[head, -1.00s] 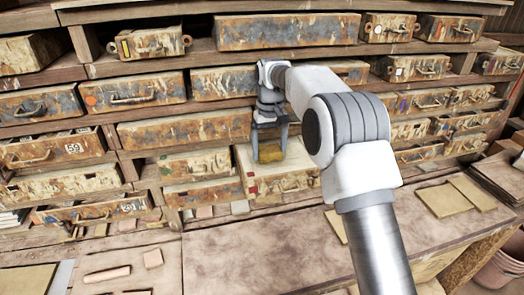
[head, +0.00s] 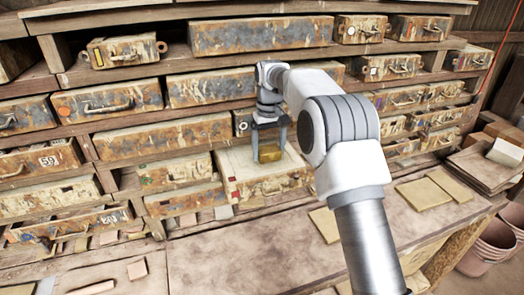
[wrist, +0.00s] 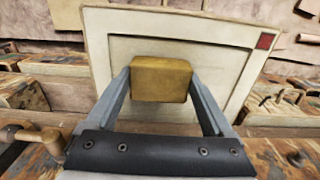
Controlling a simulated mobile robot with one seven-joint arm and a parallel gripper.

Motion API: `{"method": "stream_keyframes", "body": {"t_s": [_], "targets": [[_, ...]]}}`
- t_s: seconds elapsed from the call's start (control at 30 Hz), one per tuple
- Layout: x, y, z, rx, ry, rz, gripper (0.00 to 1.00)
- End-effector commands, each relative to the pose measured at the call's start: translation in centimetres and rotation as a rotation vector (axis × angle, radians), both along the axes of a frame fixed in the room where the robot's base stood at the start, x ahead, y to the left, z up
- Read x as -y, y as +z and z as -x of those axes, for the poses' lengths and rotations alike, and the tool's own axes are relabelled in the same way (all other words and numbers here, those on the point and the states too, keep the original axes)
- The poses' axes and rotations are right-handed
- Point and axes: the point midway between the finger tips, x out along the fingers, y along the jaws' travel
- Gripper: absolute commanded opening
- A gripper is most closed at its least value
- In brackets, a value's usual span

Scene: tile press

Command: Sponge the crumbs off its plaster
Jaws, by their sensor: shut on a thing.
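My gripper (head: 269,150) is shut on a yellow-brown sponge (wrist: 161,80), which sits between its two grey fingers. In the head view the sponge (head: 270,153) hangs at the top of a cream plaster block (head: 238,164) standing out from the shelves. In the wrist view the plaster (wrist: 240,62) is a pale slab with a raised rim and a red square at its right corner. The sponge hides part of its middle. I cannot tell whether the sponge touches the plaster. No crumbs can be made out clearly at this size.
Shelves of stained boxes (head: 260,35) surround the plaster above and on both sides. A dusty wooden bench (head: 250,250) lies in front, mostly bare in the middle. Yellowish tiles (head: 423,194) lie at right, and pink buckets (head: 492,245) stand beyond the bench's right end.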

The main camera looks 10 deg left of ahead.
Motion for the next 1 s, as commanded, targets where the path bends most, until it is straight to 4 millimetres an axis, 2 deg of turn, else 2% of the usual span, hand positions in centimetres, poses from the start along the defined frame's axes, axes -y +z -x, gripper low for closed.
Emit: {"method": "stream_keyframes", "body": {"t_s": [0.6, 0.83, 1.0], "targets": [[3.6, 0.0, -1.7, 0.000, -0.003, 0.004, 0.42], [3.4, -0.1, -1.6, -0.001, 0.000, 0.003, 0.42], [2.1, 0.0, -1.0, -0.003, 0.002, 0.001, 0.42]]}}
